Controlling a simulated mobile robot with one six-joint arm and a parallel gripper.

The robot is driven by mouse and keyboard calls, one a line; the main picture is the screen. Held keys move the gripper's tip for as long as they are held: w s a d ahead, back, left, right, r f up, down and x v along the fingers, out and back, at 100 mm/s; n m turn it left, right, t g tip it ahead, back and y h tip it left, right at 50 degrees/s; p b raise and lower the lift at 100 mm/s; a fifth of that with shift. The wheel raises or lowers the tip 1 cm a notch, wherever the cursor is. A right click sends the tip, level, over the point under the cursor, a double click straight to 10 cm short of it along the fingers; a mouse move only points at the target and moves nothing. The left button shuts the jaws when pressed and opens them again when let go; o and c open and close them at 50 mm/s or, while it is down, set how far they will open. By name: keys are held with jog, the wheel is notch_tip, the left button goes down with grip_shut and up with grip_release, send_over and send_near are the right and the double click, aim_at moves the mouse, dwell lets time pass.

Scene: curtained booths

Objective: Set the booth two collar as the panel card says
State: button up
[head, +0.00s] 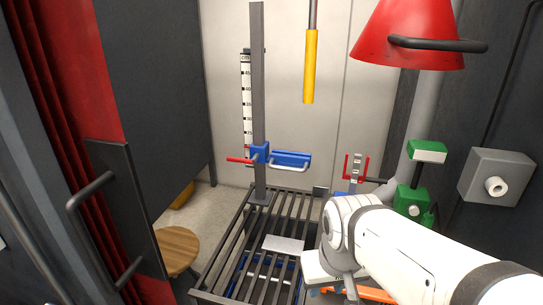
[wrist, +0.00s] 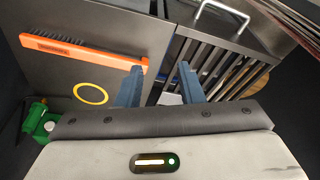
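The blue collar (head: 260,154) sits on an upright grey post (head: 258,90) in the head view. A red lever (head: 239,160) sticks out to its left, and a blue arm with a pale loop handle (head: 290,165) to its right. A white centimetre scale (head: 247,95) stands behind the post; the collar is near its lower end, and the exact reading is unclear. No panel card can be made out. My gripper (wrist: 160,78) is open and empty, seen in the wrist view over a dark panel and slatted grate. It is low and right of the collar, well apart from it.
An orange brush (wrist: 84,50) and yellow ring (wrist: 91,93) lie near my gripper. A red hood (head: 405,35), green valve (head: 411,200), stool (head: 178,247) and door handle (head: 92,192) flank the space.

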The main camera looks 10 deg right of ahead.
aim_at(296, 170)
jog(key=shift+a, duration=0.1)
jog(key=w+a+r+m+y+p, duration=0.15)
jog(key=w+m+y, duration=0.3)
jog(key=w, duration=0.45)
jog(key=w+a+r+m+y+p, duration=0.1)
jog(key=w+a+m+y, duration=0.3)
jog(key=w, duration=0.6)
jog(key=w+d+m+t+y, duration=0.1)
jog(key=w+d+m+t, duration=0.1)
jog(key=w, duration=0.3)
jog(key=w+d+m+t+y+p, duration=0.1)
jog(key=w+d+m+t, duration=0.1)
jog(key=w+d, duration=0.3)
jog(key=w+d+m+t+y+p, duration=0.1)
jog(key=w+d+m+t, duration=0.1)
jog(key=w+d+t, duration=0.1)
jog(key=shift+w+d+r+y, duration=0.15)
jog(key=shift+w+d, duration=0.2)
jog(key=shift+w, duration=0.35)
jog(key=shift+w+d+y, duration=0.1)
jog(key=shift+w+d, duration=0.25)
jog(key=shift+w, duration=0.35)
jog(key=p+x, duration=0.1)
jog(key=x, duration=0.6)
jog(key=shift+w+a, duration=0.15)
jog(key=shift+c, duration=0.5)
